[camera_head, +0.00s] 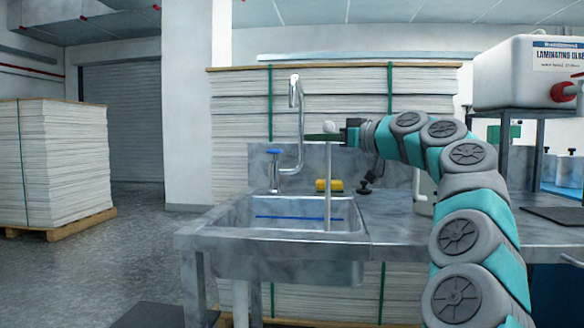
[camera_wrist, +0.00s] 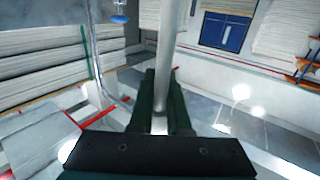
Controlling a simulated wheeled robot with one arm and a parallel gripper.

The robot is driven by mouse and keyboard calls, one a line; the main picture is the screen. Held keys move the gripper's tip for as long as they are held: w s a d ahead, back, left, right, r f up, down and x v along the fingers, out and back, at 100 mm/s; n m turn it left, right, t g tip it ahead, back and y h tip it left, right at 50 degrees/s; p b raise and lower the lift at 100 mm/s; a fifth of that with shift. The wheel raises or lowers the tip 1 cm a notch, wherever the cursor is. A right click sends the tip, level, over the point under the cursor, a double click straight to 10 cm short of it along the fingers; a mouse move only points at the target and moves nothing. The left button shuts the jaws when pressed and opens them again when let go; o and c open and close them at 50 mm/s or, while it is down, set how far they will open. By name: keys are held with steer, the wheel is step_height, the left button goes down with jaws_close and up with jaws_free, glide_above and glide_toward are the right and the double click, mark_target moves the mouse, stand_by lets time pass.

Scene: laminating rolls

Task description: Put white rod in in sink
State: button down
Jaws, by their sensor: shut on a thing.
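The white rod (camera_head: 327,182) hangs upright from my gripper (camera_head: 327,137) in the head view. Its rounded top shows just above the fingers, and its lower end reaches down into the sink opening. The metal sink (camera_head: 240,222) is set in the steel counter, and a blue line runs along its inside. In the wrist view the rod (camera_wrist: 170,45) runs between the two dark green fingers of my gripper (camera_wrist: 160,100), which are shut on it. I cannot tell whether the rod's lower end touches the sink bottom.
A tap (camera_head: 296,120) with a blue handle stands behind the sink, left of the rod. A yellow sponge-like item (camera_head: 329,185) lies behind the sink. A white container (camera_head: 528,72) stands on a rack at right. Stacked sheets (camera_head: 235,110) rise behind the counter.

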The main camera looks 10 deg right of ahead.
steer(key=w+a+f, duration=0.4)
steer(key=w+a, duration=0.1)
steer(key=w, duration=0.1)
steer(key=shift+f, duration=0.25)
stand_by(1.2)
steer(key=shift+w+f, duration=0.1)
steer(key=shift+f, duration=0.15)
steer(key=c, duration=0.9)
jaws_free()
